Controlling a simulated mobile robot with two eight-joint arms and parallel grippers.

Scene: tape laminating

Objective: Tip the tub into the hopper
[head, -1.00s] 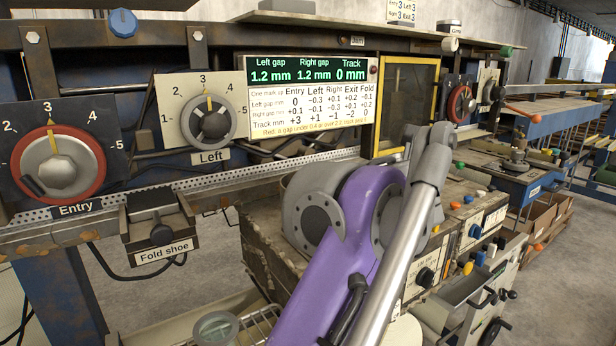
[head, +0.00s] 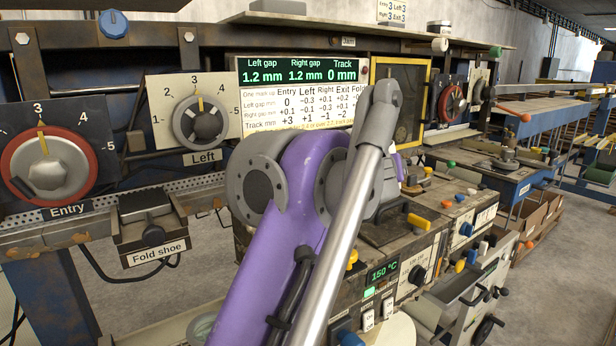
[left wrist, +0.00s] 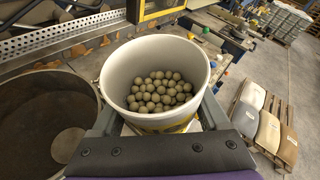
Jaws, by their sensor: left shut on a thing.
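In the head view my purple left arm hides the gripper and the tub. My right gripper is in neither view.
A machine with an Entry dial (head: 47,168), a Left dial (head: 200,120) and a fold shoe (head: 150,230) stands behind my arm.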

